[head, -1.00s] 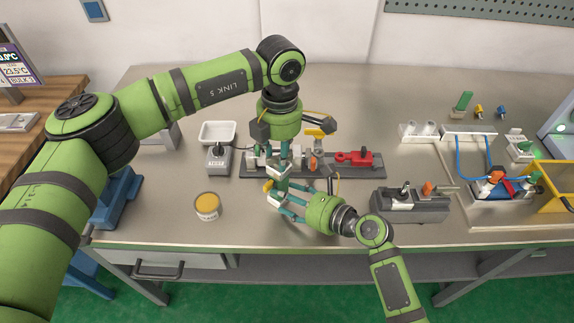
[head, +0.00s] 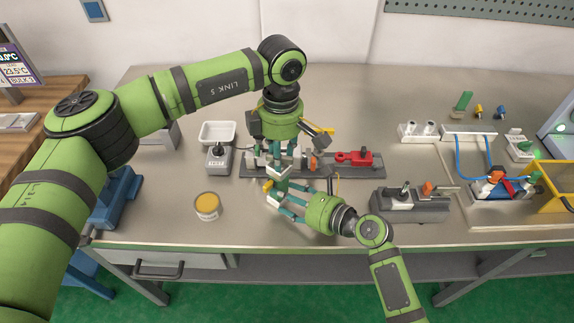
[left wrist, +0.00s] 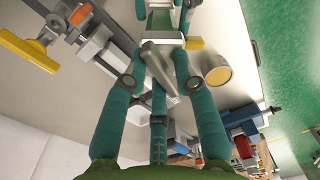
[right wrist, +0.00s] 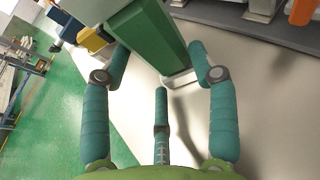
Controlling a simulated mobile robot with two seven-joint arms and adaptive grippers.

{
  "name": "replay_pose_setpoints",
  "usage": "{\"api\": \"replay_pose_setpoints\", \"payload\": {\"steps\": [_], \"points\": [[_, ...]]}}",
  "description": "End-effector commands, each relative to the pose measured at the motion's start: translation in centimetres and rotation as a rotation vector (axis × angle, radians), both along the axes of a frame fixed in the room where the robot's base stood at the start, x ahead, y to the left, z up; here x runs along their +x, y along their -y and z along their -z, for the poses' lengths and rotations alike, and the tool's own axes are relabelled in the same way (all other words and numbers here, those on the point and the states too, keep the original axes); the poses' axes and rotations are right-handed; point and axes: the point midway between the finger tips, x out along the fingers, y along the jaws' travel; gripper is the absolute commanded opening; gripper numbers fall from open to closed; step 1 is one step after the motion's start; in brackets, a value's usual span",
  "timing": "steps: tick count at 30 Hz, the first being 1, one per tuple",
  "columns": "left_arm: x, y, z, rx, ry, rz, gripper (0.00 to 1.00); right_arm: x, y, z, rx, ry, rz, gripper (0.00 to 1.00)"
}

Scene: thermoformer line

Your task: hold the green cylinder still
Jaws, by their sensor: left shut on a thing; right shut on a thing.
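The green cylinder (right wrist: 150,38) looks like a long, flat-sided green piece in the right wrist view, between the right gripper's fingers. My right gripper (head: 281,192) is shut on it from the lower right in the head view. My left gripper (head: 277,165) points down from above and is shut at the cylinder's upper part, just above the right gripper. In the left wrist view the green piece (left wrist: 160,22) shows beyond the left fingertips (left wrist: 165,42). The fingers hide most of the cylinder in the head view, and the left contact is partly hidden.
A dark fixture rail with a red clamp (head: 355,158) lies behind the grippers. A yellow-topped tin (head: 207,206) and a white tray (head: 218,133) stand left. A grey fixture block (head: 410,205) stands right. The bench front between tin and block is mostly clear.

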Motion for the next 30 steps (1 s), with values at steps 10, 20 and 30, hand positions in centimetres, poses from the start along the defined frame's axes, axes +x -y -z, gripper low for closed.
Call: {"api": "replay_pose_setpoints", "payload": {"steps": [10,20,30], "points": [[-0.24,0.37,-0.28,-0.010,-0.007,0.143,0.00,-0.13,0.08,0.50,-0.004,-0.013,0.001,0.00],[-0.28,0.32,-0.22,-0.011,-0.011,0.248,0.00,-0.10,0.12,0.50,-0.003,-0.014,0.003,0.00],[-0.32,0.26,-0.19,-0.012,-0.018,0.474,0.00,-0.06,0.17,0.49,-0.003,-0.013,0.004,0.00]]}}
